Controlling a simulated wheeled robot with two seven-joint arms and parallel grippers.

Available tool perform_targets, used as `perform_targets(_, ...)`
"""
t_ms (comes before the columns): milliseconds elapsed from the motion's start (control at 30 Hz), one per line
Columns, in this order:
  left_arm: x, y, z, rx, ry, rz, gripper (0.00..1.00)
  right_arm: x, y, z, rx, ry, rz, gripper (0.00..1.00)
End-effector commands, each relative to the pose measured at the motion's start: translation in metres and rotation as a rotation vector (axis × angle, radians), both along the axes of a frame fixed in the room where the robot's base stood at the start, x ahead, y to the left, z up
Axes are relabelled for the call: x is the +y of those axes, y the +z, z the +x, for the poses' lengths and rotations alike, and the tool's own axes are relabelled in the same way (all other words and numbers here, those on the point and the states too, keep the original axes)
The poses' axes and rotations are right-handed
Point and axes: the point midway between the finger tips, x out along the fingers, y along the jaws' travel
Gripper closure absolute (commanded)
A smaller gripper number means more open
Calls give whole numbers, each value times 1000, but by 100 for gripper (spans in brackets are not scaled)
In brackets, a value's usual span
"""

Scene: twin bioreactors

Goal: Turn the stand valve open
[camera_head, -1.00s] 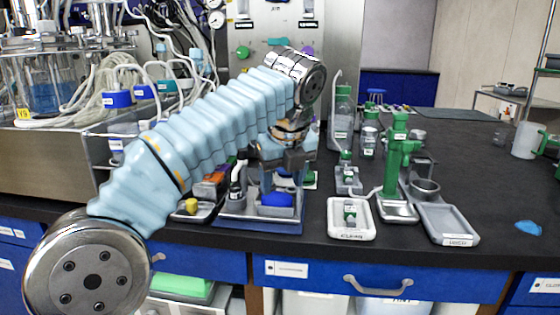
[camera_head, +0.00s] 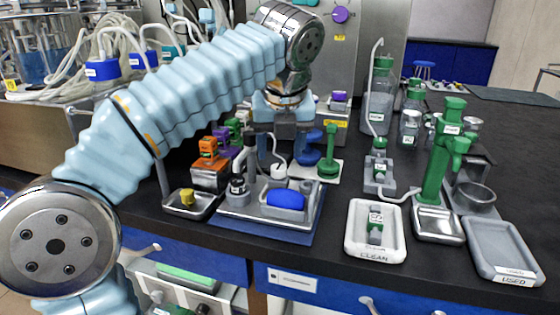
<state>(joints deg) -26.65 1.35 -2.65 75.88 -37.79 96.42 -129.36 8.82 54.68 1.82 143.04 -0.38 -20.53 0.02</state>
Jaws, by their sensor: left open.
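My left gripper (camera_head: 284,142) points down over the back of the blue mat (camera_head: 232,229), open, with nothing seen between its fingers. Below and in front of it, a grey block (camera_head: 290,213) with a blue oval top (camera_head: 286,199) sits on the mat. A tall green stand (camera_head: 437,165) with a green head stands to the right, on a grey base. A small grey stand with a green-labelled fitting (camera_head: 379,145) and a thin tube stands between. I cannot tell which part is the stand valve. My right gripper is out of view.
A white CLEAN tray (camera_head: 358,251) and a grey USED tray (camera_head: 475,232) lie near the front edge. Bottles (camera_head: 380,98) stand behind. Orange and purple blocks (camera_head: 208,160) crowd the left of my gripper. The right part of the black counter is fairly clear.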

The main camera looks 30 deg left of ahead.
Motion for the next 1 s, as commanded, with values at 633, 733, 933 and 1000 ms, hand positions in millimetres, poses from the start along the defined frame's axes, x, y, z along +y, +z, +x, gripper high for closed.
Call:
perform_targets(633, 12, -47, 16, 0, 1, 0, 41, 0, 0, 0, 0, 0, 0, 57)
perform_targets(733, 12, -47, 16, 0, 1, 0, 55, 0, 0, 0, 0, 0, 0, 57)
perform_targets(933, 11, -47, 16, -1, 0, -1, 86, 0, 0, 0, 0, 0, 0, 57)
perform_targets(1000, 11, -47, 16, -1, 0, -1, 96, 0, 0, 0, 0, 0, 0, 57)
